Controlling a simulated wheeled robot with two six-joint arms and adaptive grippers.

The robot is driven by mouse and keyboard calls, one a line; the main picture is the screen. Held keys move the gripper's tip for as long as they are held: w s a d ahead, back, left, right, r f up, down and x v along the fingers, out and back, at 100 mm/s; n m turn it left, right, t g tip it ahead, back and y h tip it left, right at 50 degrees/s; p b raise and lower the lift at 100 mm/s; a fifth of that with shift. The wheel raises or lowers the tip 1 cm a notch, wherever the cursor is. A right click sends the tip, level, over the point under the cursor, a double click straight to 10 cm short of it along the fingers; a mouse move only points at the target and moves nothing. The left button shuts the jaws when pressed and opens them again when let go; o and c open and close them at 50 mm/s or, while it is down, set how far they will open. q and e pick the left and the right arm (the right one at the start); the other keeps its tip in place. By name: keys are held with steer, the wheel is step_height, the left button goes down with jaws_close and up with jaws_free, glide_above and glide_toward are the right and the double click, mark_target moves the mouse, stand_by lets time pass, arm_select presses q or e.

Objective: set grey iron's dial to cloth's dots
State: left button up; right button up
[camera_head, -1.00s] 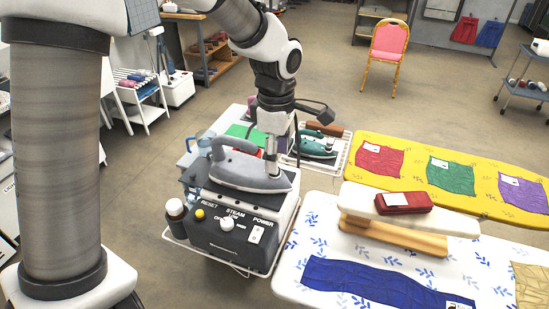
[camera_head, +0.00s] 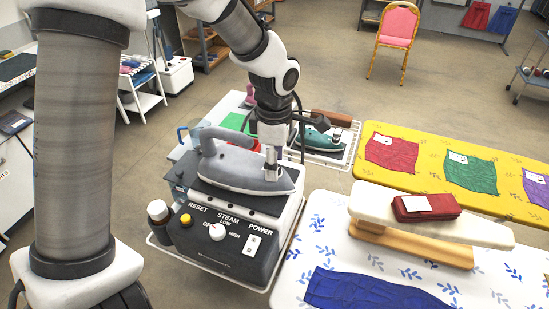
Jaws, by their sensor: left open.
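The grey iron (camera_head: 232,172) rests on the black top of a steam station (camera_head: 235,232), its tip to the right. My left gripper (camera_head: 272,168) points down at the front part of the iron, its fingers open. I cannot tell whether they touch it. The iron's dial cannot be made out; the gripper covers that area. A blue cloth (camera_head: 372,291) lies on the white leaf-print board, cut off by the lower edge. Red (camera_head: 391,154), green (camera_head: 470,174) and purple (camera_head: 537,188) cloths with white labels lie on the yellow board; dots are too small to read. My right gripper is not in view.
The station has a white steam knob (camera_head: 217,232), a yellow reset button (camera_head: 186,220) and a power switch (camera_head: 254,245). A brown bottle (camera_head: 159,220) stands at its left. A teal iron (camera_head: 318,138) sits behind right.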

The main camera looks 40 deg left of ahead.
arm_select(q)
steer(key=shift+s+d+r, duration=0.15)
steer(key=shift+s+r, duration=0.05)
steer(key=shift+s, duration=0.1)
steer(key=shift+c, duration=0.4)
jaws_close()
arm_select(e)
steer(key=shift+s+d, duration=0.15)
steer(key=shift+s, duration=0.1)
arm_select(q)
steer(key=shift+s+m, duration=0.1)
steer(key=shift+m, duration=0.3)
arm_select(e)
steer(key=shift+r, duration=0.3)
arm_select(q)
steer(key=m+p, duration=0.3)
steer(key=m, duration=0.2)
steer(key=m+p, duration=0.2)
steer(key=m, duration=0.4)
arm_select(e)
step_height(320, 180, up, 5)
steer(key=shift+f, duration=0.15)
